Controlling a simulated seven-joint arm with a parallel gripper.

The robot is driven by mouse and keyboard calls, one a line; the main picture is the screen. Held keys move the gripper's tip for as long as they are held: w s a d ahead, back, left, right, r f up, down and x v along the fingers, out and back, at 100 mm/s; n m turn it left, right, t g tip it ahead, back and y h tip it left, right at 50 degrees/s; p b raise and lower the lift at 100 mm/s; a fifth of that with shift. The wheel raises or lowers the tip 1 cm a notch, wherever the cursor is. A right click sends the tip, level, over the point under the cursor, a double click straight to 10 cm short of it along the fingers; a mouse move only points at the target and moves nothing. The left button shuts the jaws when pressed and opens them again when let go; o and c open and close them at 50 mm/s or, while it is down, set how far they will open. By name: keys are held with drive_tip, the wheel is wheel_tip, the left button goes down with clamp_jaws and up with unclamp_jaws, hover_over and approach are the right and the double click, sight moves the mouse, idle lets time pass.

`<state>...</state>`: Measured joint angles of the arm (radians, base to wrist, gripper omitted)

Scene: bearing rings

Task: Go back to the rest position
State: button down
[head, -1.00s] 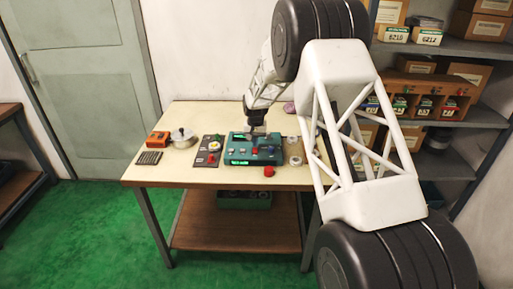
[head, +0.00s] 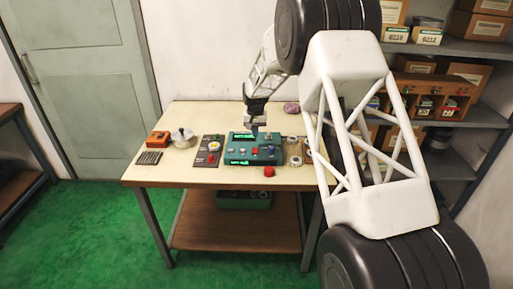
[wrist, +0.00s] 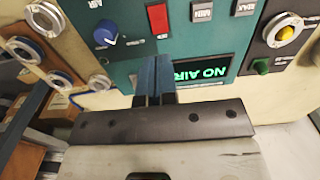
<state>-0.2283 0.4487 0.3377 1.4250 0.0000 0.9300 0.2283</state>
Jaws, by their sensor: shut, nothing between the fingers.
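My gripper (head: 255,128) is above the teal control box (head: 239,153) on the table, near the box's back edge. In the wrist view the dark fingers (wrist: 154,95) are together with nothing between them. They appear apart from the box (wrist: 178,60) below. The box shows a blue AIR knob (wrist: 106,33), a red switch (wrist: 157,18), MIN and MAX buttons and a lit green display (wrist: 202,72) reading "NO AIR".
Left of the box lie a dark panel (head: 203,159) with a yellow button, a metal pot (head: 183,138), an orange box (head: 158,138) and a dark ribbed item (head: 149,158). Bearing rings (head: 294,160) lie to the right. A red object (head: 269,171) is at the front. Shelves (head: 470,110) stand right.

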drive_tip(key=shift+r, duration=0.1)
drive_tip(key=s+d+r, duration=0.5)
drive_tip(key=s+r, duration=0.3)
drive_tip(key=s, duration=0.2)
drive_tip(key=s+d+r+t, duration=0.1)
drive_tip(key=s+d+r, duration=0.4)
drive_tip(key=s+r, duration=0.3)
drive_tip(key=s+d+r, duration=0.5)
drive_tip(key=s+r, duration=0.2)
drive_tip(key=s, duration=0.4)
drive_tip(key=s+d, duration=0.3)
drive_tip(key=s, duration=1.4)
drive_tip(key=s+d+f+t, duration=0.1)
drive_tip(key=s+d, duration=0.3)
drive_tip(key=s, duration=1.3)
drive_tip(key=shift+f+t, duration=0.2)
drive_tip(key=shift+t, duration=0.1)
